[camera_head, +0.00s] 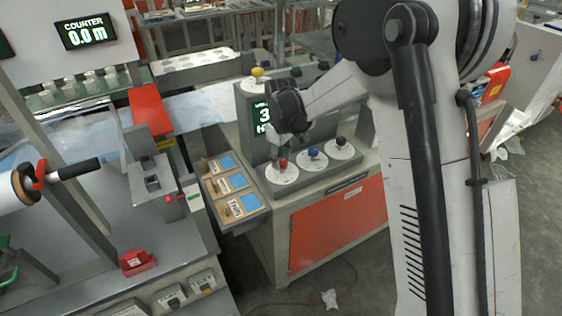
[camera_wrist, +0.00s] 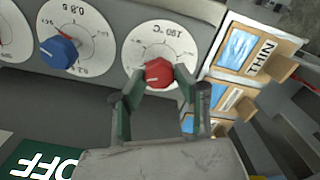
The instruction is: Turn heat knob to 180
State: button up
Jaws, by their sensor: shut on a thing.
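The heat knob (camera_wrist: 158,72) is red and sits on a round white dial (camera_wrist: 133,50) marked in °C, upside down in the wrist view. In the head view the red knob (camera_head: 283,163) is the leftmost of three on the grey control panel. My gripper (camera_wrist: 156,86) has its two fingers on either side of the red knob, shut on it. The knob's exact pointer reading is too small to tell. In the head view my gripper (camera_head: 284,143) comes down from above onto the panel.
A blue knob (camera_head: 313,152) and a black knob (camera_head: 340,141) stand to the right on their own dials. A green-lit display (camera_wrist: 40,165) partly reads OFF. Labelled wooden boxes with blue films, one marked THIN (camera_wrist: 262,57), lie beside the panel.

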aim_at(282, 160)
jog(key=m+b, duration=0.4)
jog(key=m, duration=0.1)
jog(key=shift+f, duration=0.15)
jog(key=m+b, duration=0.2)
jog(key=m, duration=0.3)
jog(key=shift+w+d, duration=0.1)
jog(key=shift+d, duration=0.05)
jog(key=shift+m+b, duration=0.3)
jog(key=o, duration=1.1)
notch_tip(282, 160, up, 12)
jog(key=shift+r, duration=0.15)
